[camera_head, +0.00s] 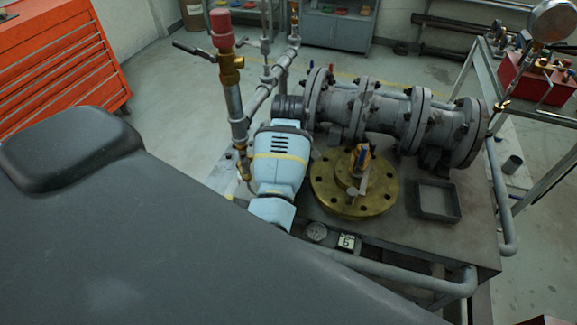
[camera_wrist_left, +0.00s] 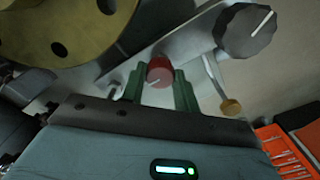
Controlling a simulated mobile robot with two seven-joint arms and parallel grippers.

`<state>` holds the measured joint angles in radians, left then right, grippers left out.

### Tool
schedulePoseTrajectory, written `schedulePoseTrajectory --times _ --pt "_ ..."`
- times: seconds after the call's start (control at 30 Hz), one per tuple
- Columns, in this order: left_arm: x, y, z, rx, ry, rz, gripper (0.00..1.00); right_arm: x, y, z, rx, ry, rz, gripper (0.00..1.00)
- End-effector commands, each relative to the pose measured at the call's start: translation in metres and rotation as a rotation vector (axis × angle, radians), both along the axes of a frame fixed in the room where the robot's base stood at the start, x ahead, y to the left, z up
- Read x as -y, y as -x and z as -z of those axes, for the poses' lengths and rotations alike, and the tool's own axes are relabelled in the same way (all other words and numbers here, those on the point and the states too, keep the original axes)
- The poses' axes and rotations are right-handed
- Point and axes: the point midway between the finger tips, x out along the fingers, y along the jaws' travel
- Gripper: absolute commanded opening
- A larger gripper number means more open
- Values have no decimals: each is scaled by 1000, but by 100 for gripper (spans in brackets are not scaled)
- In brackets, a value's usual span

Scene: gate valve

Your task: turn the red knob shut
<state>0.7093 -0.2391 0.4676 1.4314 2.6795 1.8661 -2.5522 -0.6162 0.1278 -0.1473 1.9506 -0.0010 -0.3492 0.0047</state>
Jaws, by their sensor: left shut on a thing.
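The red knob (camera_wrist_left: 160,68) is in the middle of the left wrist view, with a short pale line on its face. My left gripper (camera_wrist_left: 158,78) has its two green fingers on either side of the knob and is shut on it. In the head view my light blue left wrist is at the left end of the bench, and its fingers and the knob are hidden there. My right gripper is in neither view.
A dark faceted knob (camera_wrist_left: 245,30) with a pale line is close by, with a brass flange (camera_wrist_left: 65,25) at upper left. In the head view, a grey flanged pipe (camera_head: 385,118), a red-topped brass valve (camera_head: 225,50) and a small tray (camera_head: 437,202) crowd the bench.

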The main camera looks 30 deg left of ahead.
Motion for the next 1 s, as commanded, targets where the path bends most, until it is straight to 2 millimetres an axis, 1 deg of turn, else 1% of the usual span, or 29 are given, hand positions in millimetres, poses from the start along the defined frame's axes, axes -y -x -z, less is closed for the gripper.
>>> schedulePoseTrajectory --times 0.5,0.53,0.67,1.0 --pt "1 0 0 -2 3 19 8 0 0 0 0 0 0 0" --pt "1 0 0 -2 3 19 34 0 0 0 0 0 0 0" --pt "1 0 0 -1 2 18 51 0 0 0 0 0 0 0" --pt "0 0 0 -1 1 16 52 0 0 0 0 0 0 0"
